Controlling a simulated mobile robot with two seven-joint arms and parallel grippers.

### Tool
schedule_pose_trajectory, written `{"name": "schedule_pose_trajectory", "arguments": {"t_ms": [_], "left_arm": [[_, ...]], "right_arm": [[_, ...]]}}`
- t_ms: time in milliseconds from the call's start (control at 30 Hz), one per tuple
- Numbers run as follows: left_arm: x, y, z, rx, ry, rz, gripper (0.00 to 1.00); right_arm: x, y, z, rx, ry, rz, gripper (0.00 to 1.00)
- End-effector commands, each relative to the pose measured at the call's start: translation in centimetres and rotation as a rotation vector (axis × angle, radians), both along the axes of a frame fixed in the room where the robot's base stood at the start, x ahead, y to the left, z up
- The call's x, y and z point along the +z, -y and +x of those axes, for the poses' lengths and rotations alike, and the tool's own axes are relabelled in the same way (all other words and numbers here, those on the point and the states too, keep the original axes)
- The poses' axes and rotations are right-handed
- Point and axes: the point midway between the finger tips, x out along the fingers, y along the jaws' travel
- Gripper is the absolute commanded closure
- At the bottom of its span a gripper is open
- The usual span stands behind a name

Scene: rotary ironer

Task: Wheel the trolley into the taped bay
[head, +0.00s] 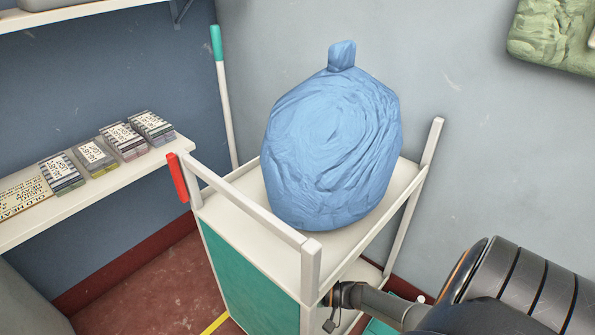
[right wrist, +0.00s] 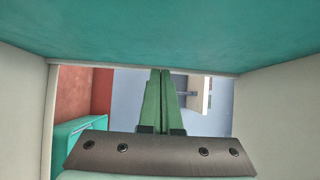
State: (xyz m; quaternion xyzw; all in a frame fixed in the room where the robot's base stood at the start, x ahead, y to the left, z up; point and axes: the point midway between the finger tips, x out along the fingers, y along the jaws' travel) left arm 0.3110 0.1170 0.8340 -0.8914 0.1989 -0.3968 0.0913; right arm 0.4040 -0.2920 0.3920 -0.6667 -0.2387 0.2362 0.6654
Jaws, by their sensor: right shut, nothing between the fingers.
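The trolley (head: 255,262) stands in the corner, with a white frame, a teal side panel and a red piece (head: 178,178) at its left end. A large tied blue bag (head: 333,150) sits on its top. A short strip of yellow tape (head: 215,323) shows on the floor at the trolley's left foot; the rest of the bay is hidden or out of view. My right arm reaches in from the right to the trolley's near side, below the top. In the right wrist view my right gripper (right wrist: 160,75) is shut and empty between pale uprights, under a teal surface. My left gripper is out of view.
A white shelf (head: 100,192) with several small packs (head: 95,157) runs along the left wall. A teal-tipped white pole (head: 224,100) leans behind the trolley. A green padded item (head: 550,40) hangs on the right wall. Red floor (head: 140,290) is clear left of the trolley.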

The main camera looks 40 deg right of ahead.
Motion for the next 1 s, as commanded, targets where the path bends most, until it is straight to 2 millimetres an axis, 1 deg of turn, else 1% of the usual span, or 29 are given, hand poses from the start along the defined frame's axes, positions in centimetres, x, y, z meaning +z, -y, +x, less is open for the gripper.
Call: {"name": "schedule_pose_trajectory", "arguments": {"t_ms": [33,200,333,633,700,767,900,1000], "left_arm": [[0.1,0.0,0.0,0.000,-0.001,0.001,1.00],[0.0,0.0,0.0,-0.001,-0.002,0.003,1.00],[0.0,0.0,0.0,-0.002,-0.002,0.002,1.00],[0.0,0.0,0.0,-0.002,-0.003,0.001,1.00],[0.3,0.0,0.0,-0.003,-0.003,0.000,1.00],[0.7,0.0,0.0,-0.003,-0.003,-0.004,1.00],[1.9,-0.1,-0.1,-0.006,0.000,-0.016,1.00],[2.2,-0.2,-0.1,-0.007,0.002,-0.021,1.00]], "right_arm": [[-0.1,-1.0,-0.3,0.002,-0.004,0.005,1.00],[-0.1,-2.7,-0.1,0.001,-0.004,0.002,1.00],[-0.1,-3.2,0.0,0.001,-0.003,0.001,1.00],[-0.1,-3.3,0.0,0.001,-0.004,0.000,1.00],[0.0,-3.6,0.0,0.002,-0.004,0.002,1.00],[0.2,-4.2,0.1,0.003,-0.005,0.003,1.00],[0.2,-6.3,0.3,0.005,-0.005,0.004,1.00],[0.1,-7.2,0.4,0.004,-0.005,0.001,1.00]]}}
